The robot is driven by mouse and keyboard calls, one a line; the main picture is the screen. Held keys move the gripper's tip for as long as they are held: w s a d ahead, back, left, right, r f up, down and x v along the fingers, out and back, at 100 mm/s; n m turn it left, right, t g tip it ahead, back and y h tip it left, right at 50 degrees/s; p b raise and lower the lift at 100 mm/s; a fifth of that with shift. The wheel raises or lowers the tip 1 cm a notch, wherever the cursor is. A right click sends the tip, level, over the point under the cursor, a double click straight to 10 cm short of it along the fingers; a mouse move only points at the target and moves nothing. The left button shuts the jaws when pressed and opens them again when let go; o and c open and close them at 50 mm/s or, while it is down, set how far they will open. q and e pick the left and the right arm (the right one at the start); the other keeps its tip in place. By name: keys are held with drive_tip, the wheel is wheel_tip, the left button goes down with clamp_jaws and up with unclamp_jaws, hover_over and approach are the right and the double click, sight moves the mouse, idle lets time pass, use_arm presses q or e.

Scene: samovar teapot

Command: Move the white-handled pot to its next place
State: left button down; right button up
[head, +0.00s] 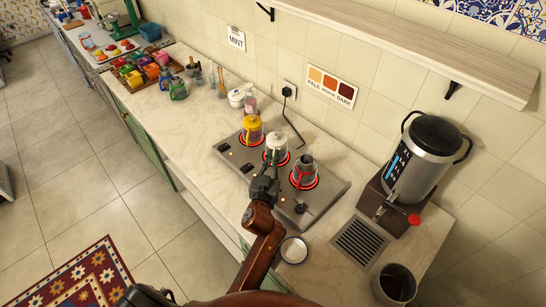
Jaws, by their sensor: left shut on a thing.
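The white-handled pot (277,143) is at the middle burner of the grey hot plate (232,150), upright, with a white top. A red glowing ring shows around its base; I cannot tell whether the base touches the burner. My left gripper (267,181) is shut on its handle from the near side, and the gripper hides the handle and lower front. A yellow-topped pot (252,127) stands on the left burner. A dark grey pot (305,166) with a reddish handle stands on the right burner. My right gripper is not in view.
A samovar (427,157) with a red-handled tap stands at right, beside a drip grate (360,241). A metal cup (396,284) and a small round dish (293,250) are near the counter's front edge. A shelf (420,45) overhangs.

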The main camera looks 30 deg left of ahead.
use_arm(q)
drive_tip(key=shift+f, duration=0.25)
drive_tip(key=c, duration=2)
unclamp_jaws()
wheel_tip(320, 180, up, 10)
